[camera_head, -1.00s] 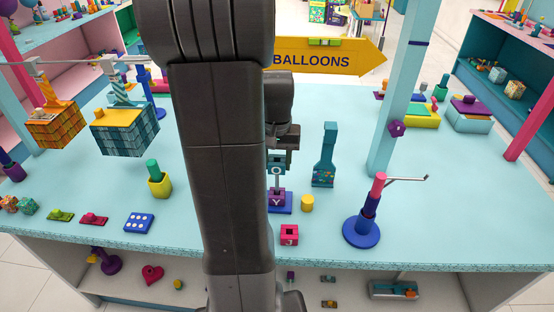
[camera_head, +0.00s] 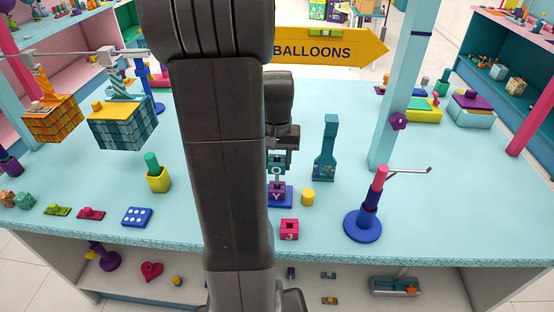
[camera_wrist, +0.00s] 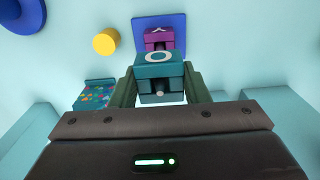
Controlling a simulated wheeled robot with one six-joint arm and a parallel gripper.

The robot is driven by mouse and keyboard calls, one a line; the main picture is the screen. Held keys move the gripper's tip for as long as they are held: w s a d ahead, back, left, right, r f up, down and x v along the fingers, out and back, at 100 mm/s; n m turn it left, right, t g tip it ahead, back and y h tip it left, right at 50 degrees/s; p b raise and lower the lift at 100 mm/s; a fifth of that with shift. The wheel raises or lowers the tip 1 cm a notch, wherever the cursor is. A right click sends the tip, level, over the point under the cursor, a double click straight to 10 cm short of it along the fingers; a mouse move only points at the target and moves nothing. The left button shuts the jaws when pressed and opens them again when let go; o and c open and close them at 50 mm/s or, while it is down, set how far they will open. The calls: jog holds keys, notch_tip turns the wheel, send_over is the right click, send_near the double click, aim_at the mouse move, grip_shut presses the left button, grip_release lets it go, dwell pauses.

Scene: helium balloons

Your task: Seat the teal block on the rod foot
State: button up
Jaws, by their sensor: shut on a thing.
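The teal block (camera_head: 276,168), marked O, is held in my gripper (camera_head: 279,160), right of my dark arm link. In the wrist view the teal block (camera_wrist: 158,68) sits between the two dark green fingers (camera_wrist: 160,88), which are shut on it. Just beyond it is a purple block (camera_wrist: 157,37) marked Y on the blue rod foot (camera_wrist: 176,22). In the head view the purple block (camera_head: 277,190) is directly below the teal one, on the blue foot (camera_head: 287,202). The blocks look close; I cannot tell whether they touch. The rod is mostly hidden.
A yellow cylinder (camera_head: 308,197) and a magenta block (camera_head: 289,229) stand close by. A blue stand with a side arm (camera_head: 364,222) is farther right.

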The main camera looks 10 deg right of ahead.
aim_at(277, 170)
jog(key=shift+f+b, duration=1.45)
jog(key=shift+f, duration=0.6)
jog(key=o, duration=1.1)
jog(key=shift+r, duration=0.1)
notch_tip(277, 170, up, 14)
jog(key=shift+f, duration=0.15)
jog(key=shift+f, duration=0.1)
notch_tip(277, 170, down, 14)
jog(key=shift+r, duration=0.45)
